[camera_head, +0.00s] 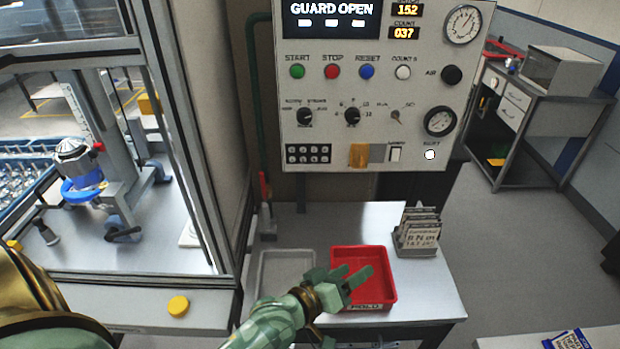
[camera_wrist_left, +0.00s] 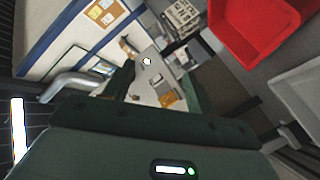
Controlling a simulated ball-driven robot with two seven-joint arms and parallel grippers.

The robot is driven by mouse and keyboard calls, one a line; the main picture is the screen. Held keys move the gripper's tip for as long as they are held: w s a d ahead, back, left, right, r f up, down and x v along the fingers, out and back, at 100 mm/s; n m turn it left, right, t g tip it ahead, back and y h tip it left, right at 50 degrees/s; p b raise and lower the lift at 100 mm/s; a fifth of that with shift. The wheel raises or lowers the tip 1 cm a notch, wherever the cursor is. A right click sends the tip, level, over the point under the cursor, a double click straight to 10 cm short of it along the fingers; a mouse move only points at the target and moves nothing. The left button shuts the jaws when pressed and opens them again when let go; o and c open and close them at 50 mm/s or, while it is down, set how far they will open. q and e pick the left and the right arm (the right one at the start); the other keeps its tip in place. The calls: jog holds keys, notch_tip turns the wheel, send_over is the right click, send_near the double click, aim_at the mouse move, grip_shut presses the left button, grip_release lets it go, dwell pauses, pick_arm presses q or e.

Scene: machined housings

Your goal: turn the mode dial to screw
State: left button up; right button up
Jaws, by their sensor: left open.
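The grey control panel (camera_head: 440,90) stands upright behind the bench. Of its two black dials, the left one (camera_head: 305,117) has word labels around it, too small to read surely, and I take it as the mode dial. Its pointer direction is not clear. The other dial (camera_head: 352,115) has number marks. My left gripper (camera_head: 357,283) is open and empty over the red tray, below and well apart from the panel. In the left wrist view its two fingers (camera_wrist_left: 155,88) stand apart with nothing between them. My right gripper is not in view.
A red tray (camera_head: 386,262), a grey tray (camera_head: 264,272) and a card rack (camera_head: 419,240) are on the bench. Start, stop and reset buttons sit above the dials, with a key switch (camera_head: 396,115) to their right. A framed glass guard (camera_head: 215,215) stands left. The space before the panel is clear.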

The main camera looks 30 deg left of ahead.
aim_at(304, 119)
pick_arm(q)
jog(key=w+a+r+n+t+y+p, duration=0.15)
jog(key=a+r+n+y, duration=0.25)
jog(key=r+n, duration=0.4)
jog(key=w+a+r+n+t+y, duration=0.2)
jog(key=a+r+n+y, duration=0.3)
jog(key=n, duration=0.6)
jog(key=w+a+r+n+t+y+p, duration=0.1)
jog(key=w+a+r+n+t+y, duration=0.2)
jog(key=r+n, duration=0.55)
jog(key=w+a+f+n+g+y, duration=0.1)
jog(key=w+a+n+g, duration=0.1)
jog(key=w+a+n, duration=0.1)
jog(key=w+a+f+n+g+p, duration=0.1)
jog(key=w+a+n+g, duration=0.1)
jog(key=w, duration=0.4)
jog(key=w+a+f+n+g+y, duration=0.1)
jog(key=w+a+n+g, duration=0.1)
jog(key=w+a+n, duration=0.3)
jog(key=shift+a+y+p, duration=0.3)
jog(key=shift+a+p, duration=0.1)
jog(key=shift+a, duration=0.25)
jog(key=c, duration=1)
